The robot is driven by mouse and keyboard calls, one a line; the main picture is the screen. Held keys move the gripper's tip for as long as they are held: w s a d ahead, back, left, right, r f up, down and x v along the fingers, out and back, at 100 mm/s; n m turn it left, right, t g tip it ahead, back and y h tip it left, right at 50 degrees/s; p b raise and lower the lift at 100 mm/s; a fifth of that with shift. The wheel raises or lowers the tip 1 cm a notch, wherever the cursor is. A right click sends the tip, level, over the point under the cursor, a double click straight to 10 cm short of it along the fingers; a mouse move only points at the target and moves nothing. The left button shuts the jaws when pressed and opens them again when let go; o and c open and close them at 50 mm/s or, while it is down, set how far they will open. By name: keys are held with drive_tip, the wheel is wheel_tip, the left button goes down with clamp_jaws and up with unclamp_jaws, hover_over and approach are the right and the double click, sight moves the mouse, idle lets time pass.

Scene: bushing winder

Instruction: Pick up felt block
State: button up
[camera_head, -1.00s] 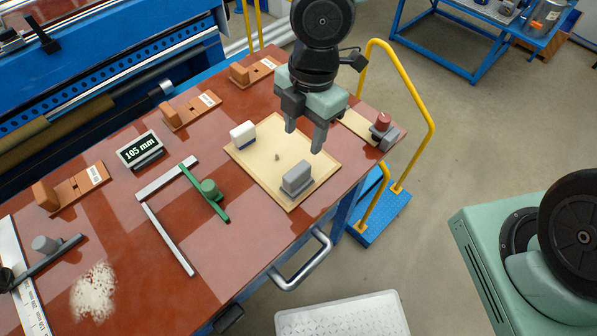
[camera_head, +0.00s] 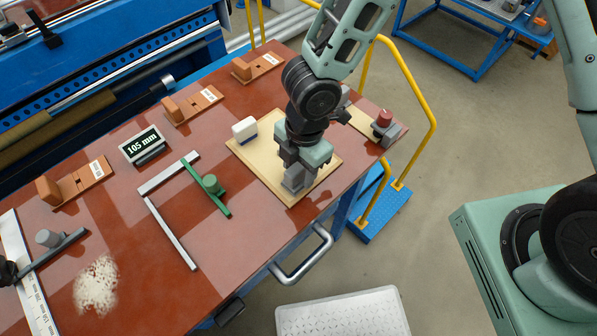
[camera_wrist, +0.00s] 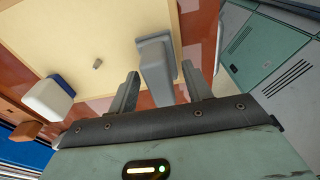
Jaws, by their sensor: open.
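A grey block with a narrower raised top, which I take as the felt block (camera_wrist: 155,68), stands on the beige board (camera_head: 262,165) near its front corner. In the wrist view it is between the two fingers of my gripper (camera_wrist: 160,80), with a visible gap to the left finger and a smaller one to the right finger. My gripper (camera_head: 296,182) is open and low over the board in the head view, where it hides much of the block. I cannot tell whether either finger touches it.
A green bar with a knob (camera_head: 211,185) lies left of the board. A red-topped grey piece (camera_head: 384,125) stands at the table's right.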

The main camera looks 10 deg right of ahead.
sight(299, 166)
drive_tip(key=shift+c, duration=0.2)
clamp_jaws()
wheel_tip(299, 166, up, 10)
drive_tip(key=shift+f, duration=0.1)
idle(0.3)
drive_tip(key=c, duration=0.9)
unclamp_jaws()
